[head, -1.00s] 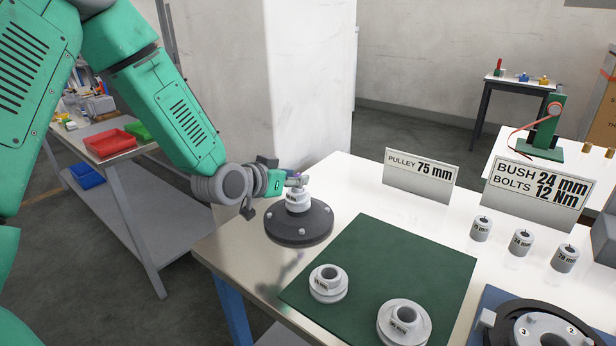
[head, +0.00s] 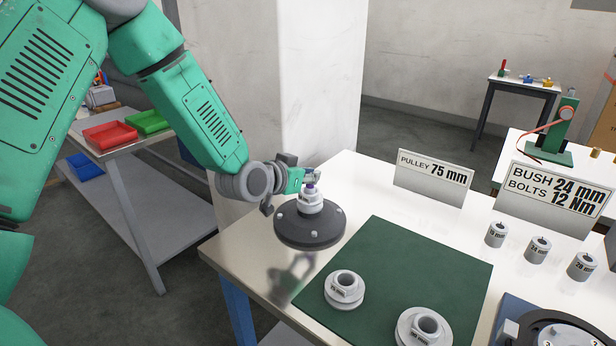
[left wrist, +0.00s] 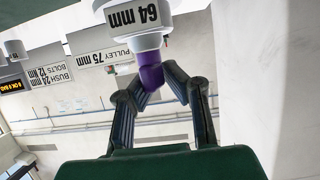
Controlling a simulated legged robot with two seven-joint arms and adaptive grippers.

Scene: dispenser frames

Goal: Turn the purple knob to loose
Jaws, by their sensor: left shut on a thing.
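The purple knob (head: 311,187) tops the white pulley marked 64 mm (head: 311,202), which sits on a round dark base (head: 310,229) with bolts around its rim. My left gripper (head: 313,179) is at the knob, above the pulley. In the left wrist view the purple knob (left wrist: 151,74) sits between the two dark fingers of my left gripper (left wrist: 158,86), which is shut on it. The 64 mm label (left wrist: 133,15) shows upside down there, past the knob. The fingertips partly hide the knob. My right gripper is out of view.
A green mat (head: 400,265) with two white pulleys, one of them here (head: 344,290), lies front right of the base. Sign cards, one reading PULLEY 75 mm (head: 433,178), and several grey bushes (head: 540,249) stand further right.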

